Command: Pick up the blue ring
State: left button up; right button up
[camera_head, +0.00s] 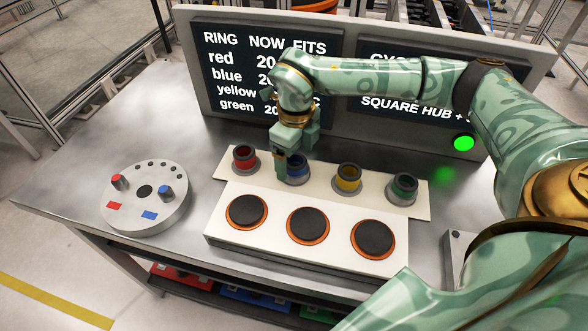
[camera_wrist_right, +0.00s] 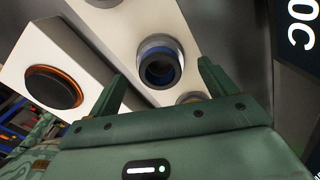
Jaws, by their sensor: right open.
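The blue ring (camera_head: 299,172) sits in a grey holder on the white strip, between the red ring (camera_head: 244,156) and the yellow ring (camera_head: 347,177). My right gripper (camera_head: 290,165) is over the blue ring from above and partly hides it. In the right wrist view the blue ring (camera_wrist_right: 160,70) shows as a dark round opening with a blue inner band, in line with the gap between the two open fingers (camera_wrist_right: 161,76). The fingers appear empty; I cannot tell how far their tips are above the ring. My left gripper is not in view.
The green ring (camera_head: 404,185) stands at the strip's right end. A white block with several black buttons (camera_head: 308,225) lies in front. A round grey fixture (camera_head: 145,198) with red and blue pegs stands left. A display board (camera_head: 350,130) rises behind.

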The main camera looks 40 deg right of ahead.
aim_at(295, 164)
notch_tip(295, 164, down, 3)
jog(key=shift+w+b, duration=0.1)
jog(key=shift+b, duration=0.2)
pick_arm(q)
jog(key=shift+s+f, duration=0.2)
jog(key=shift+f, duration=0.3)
pick_arm(e)
jog(key=shift+r, duration=0.1)
jog(key=c, duration=1.4)
jog(key=shift+o, duration=0.2)
